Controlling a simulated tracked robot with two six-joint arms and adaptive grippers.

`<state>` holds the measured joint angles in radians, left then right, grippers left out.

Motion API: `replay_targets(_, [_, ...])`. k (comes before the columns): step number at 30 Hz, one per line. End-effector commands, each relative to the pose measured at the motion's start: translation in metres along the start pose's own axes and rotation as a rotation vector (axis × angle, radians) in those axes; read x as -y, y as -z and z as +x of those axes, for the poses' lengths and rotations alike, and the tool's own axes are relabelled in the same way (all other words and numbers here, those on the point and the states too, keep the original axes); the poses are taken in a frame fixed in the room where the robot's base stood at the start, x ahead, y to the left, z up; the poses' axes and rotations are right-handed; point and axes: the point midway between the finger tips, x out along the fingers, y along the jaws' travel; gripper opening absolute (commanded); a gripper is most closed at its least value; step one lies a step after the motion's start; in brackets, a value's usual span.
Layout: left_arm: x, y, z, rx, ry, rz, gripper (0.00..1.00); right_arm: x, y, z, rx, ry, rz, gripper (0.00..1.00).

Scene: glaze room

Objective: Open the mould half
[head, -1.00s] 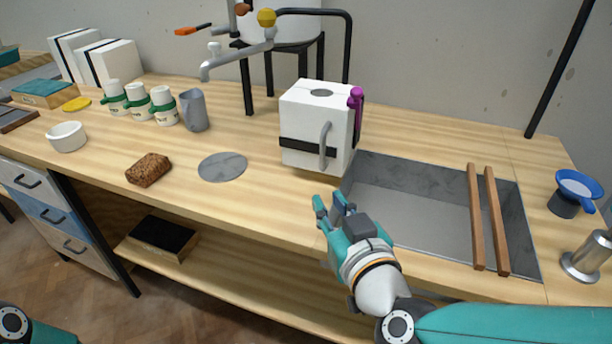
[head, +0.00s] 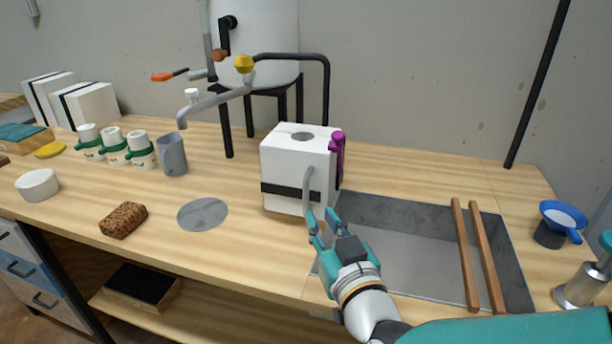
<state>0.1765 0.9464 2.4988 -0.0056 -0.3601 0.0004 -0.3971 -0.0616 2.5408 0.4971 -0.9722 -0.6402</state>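The mould (head: 283,163) is a white block with a round grey opening (head: 302,136) on top and a black band (head: 285,190) around it. It stands closed on the bench at the left end of the sink. A grey bar handle (head: 307,186) is on its front, and a purple fastener (head: 338,150) sits at its right upper edge. My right gripper (head: 321,214) is at the lower end of the handle, with its fingers apart. Whether the fingers touch the handle or straddle it is hard to tell. My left gripper is out of view.
The sink (head: 400,215) has two wooden bars (head: 475,255) across it. A tap (head: 215,103) hangs over the bench. A grey disc (head: 202,214), a sponge (head: 124,220), a jug (head: 172,154) and several jars (head: 113,147) are to the left. A blue funnel-like piece (head: 563,221) is right.

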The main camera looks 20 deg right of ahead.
Motion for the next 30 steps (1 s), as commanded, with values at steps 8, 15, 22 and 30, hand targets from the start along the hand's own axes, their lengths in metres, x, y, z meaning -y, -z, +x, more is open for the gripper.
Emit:
replay_targets(8, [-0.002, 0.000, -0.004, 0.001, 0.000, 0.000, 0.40, 0.000, -0.002, 0.056, 0.001, 0.001, 0.002, 0.23])
replay_targets(15, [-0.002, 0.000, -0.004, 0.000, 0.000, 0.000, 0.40, 0.001, -0.001, 0.086, 0.000, 0.002, 0.002, 0.23])
replay_targets(22, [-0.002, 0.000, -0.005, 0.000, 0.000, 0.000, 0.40, 0.002, -0.001, 0.093, 0.000, 0.004, 0.002, 0.23])
replay_targets(30, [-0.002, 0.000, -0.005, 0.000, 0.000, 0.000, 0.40, 0.002, -0.001, 0.092, 0.000, 0.005, 0.002, 0.06])
